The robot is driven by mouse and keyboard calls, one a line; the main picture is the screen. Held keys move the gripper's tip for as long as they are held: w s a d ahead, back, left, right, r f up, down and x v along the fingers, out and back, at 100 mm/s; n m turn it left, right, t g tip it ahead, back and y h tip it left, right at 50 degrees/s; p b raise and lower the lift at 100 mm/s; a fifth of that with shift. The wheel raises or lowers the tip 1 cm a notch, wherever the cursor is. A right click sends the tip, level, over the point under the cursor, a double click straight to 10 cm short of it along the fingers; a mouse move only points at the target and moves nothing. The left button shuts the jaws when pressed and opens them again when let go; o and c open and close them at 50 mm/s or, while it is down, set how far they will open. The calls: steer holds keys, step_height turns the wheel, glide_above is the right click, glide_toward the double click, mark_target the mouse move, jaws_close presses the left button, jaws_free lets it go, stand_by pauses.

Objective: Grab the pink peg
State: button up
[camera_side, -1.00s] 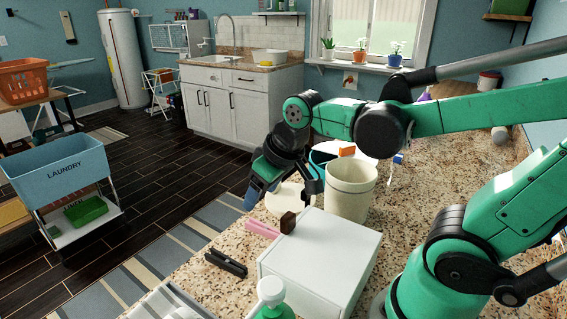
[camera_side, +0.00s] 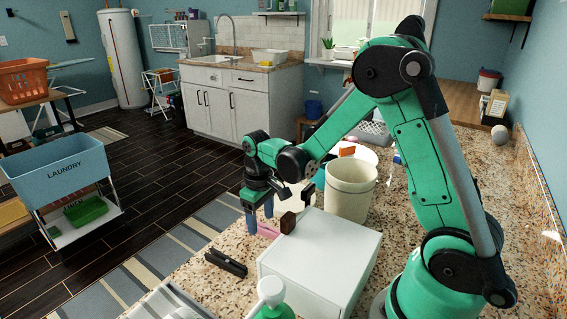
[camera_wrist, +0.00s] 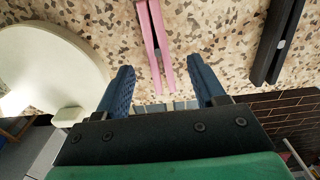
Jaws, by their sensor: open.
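The pink peg (camera_side: 268,230) lies on the speckled counter, just left of the white box and partly hidden by my gripper in the side view. In the wrist view the pink peg (camera_wrist: 155,45) runs up from between and beyond my fingertips. My gripper (camera_side: 260,208) is open and empty, pointing down over the counter close to the peg. In the wrist view its two blue fingers (camera_wrist: 158,72) are spread, with the peg's near end in the gap between them. I cannot tell the exact height above the peg.
A black peg (camera_side: 226,263) lies nearer the counter's front, and right of the pink peg in the wrist view (camera_wrist: 277,40). A round pale plate (camera_wrist: 50,65) is at left in the wrist view.

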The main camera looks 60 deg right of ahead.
steer(key=shift+f, duration=0.8)
jaws_close()
steer(key=shift+r, duration=0.15)
